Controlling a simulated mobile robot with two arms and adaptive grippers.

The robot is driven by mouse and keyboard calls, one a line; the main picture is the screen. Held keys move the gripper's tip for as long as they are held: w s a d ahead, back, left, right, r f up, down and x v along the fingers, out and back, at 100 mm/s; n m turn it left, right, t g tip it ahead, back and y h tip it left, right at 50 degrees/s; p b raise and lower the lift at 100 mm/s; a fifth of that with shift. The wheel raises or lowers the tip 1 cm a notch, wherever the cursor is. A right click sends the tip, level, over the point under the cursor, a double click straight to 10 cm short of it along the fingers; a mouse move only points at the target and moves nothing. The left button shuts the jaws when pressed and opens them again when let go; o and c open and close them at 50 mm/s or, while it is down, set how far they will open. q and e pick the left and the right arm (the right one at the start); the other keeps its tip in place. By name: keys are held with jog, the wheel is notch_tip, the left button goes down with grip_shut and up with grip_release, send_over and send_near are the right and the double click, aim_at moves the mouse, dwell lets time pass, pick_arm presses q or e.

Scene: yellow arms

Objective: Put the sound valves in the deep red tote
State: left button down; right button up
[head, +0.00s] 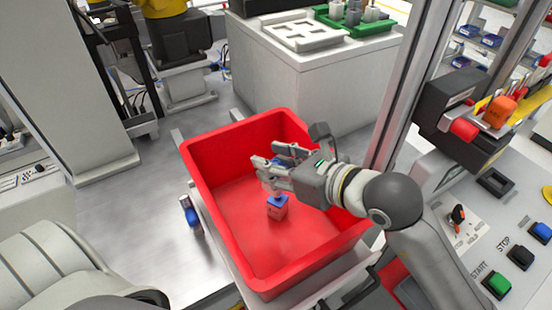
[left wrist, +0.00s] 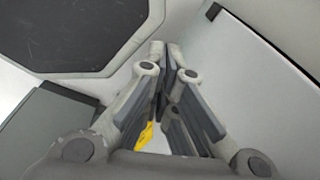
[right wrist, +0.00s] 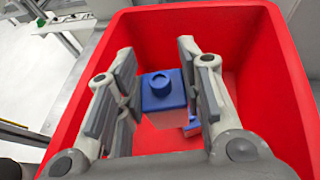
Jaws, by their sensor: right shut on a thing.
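The deep red tote (head: 222,235) stands open in the middle of the head view. My right gripper (head: 268,167) is inside its opening, shut on a valve. The held valve's blue square top with a round knob (right wrist: 162,90) shows between the fingers in the right wrist view; its body is mostly hidden. My left gripper (left wrist: 166,48) is shut and empty, fingertips together, away from the tote.
A white cabinet (head: 300,85) behind the tote bears a white tray (head: 305,33) and a green tray (head: 372,22) with parts. A control panel with buttons (head: 495,285) is at right.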

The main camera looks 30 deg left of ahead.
jog(key=o, duration=1.1)
jog(key=v, duration=1.2)
jog(key=shift+s, duration=0.1)
